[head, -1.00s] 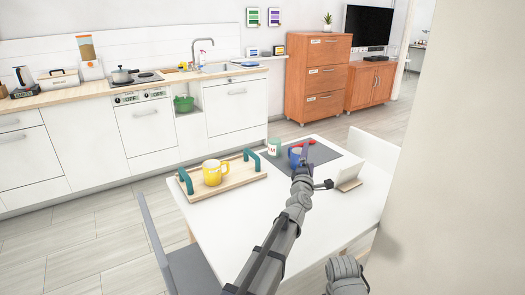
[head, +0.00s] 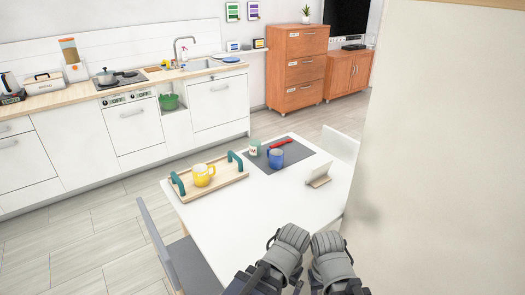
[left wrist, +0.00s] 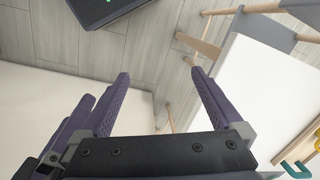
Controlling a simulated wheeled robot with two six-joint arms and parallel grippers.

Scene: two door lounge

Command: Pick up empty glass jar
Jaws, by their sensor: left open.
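I cannot make out an empty glass jar in either view. On the white table (head: 240,225) stand a yellow mug (head: 203,175) on a wooden tray (head: 222,187), a blue mug (head: 276,158) and a small white-and-green cup (head: 254,148). My left gripper (left wrist: 160,80) is open and empty in the left wrist view, above the floor beside the table. In the head view my two arms are folded close together at the bottom, with their fingers hidden. My right gripper is not visible.
A dark mat (head: 301,155), a red object (head: 281,142) and a tablet-like stand (head: 319,176) are on the table. A grey chair (head: 190,264) is at its left. A pale wall (head: 440,160) closes the right side. The counter (head: 50,99) runs along the back left.

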